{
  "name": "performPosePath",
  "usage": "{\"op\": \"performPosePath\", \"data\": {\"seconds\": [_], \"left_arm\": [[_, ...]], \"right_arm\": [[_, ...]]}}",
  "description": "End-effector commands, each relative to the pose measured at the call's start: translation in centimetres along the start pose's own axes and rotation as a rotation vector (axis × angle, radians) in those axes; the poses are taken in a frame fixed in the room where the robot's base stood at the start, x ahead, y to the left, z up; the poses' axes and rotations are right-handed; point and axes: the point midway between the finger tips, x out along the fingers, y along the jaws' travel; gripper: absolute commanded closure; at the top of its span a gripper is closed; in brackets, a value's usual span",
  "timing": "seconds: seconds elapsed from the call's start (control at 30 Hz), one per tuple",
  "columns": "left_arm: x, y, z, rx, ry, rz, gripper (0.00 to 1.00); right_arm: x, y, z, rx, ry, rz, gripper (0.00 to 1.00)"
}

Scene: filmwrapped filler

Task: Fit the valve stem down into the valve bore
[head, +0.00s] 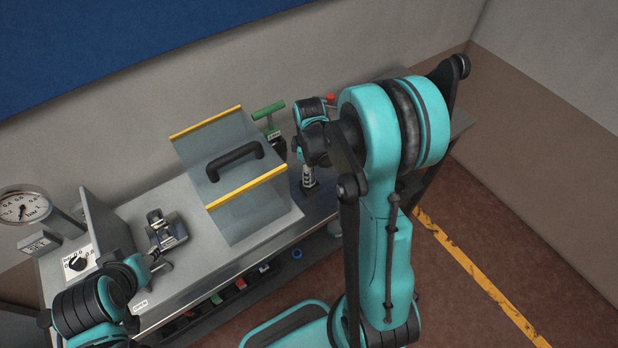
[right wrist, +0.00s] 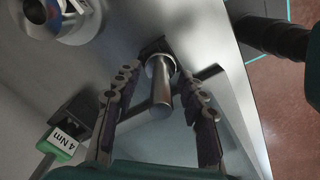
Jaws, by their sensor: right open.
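In the right wrist view a bright steel stem (right wrist: 161,85) with a rounded end stands in a dark holder, apparently with a thin crossbar to its right. My right gripper (right wrist: 160,80) is open, its two fingers on either side of the stem; contact cannot be told. In the head view this gripper (head: 309,181) points down at the bench's right part. A round steel fitting (right wrist: 68,16), perhaps the valve body, is cut off at the upper left; its bore is not clear. My left gripper (head: 162,230) is over the bench's left part; its jaws are unclear.
A clear guard with yellow edges and a black handle (head: 234,160) covers the middle of the bench (head: 160,306). A green-handled tool marked 4 Nm (right wrist: 62,146) is near the right gripper. A gauge (head: 22,207) and a dial (head: 77,264) are at the left.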

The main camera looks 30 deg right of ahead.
Motion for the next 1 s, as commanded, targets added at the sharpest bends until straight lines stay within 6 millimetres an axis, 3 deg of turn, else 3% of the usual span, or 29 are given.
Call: {"op": "performPosePath", "data": {"seconds": [0.27,0.4,0.43,0.8,1.0], "left_arm": [[0.0,0.0,0.0,0.000,0.000,0.000,0.60],[0.0,0.0,0.0,0.000,0.000,0.000,0.60],[0.0,0.0,0.0,0.000,0.000,0.000,0.60],[0.0,0.0,0.0,0.000,0.000,0.000,0.60],[-0.4,0.0,-0.3,0.000,0.000,0.000,0.60]], "right_arm": [[0.3,0.0,0.0,0.001,0.000,0.000,0.59],[0.3,0.0,0.0,0.001,0.000,0.000,0.96],[0.3,0.0,0.0,0.001,0.000,0.000,1.00],[0.2,0.0,0.0,0.001,0.000,0.000,1.00],[-1.4,0.0,0.0,0.001,0.000,0.000,1.00]]}}
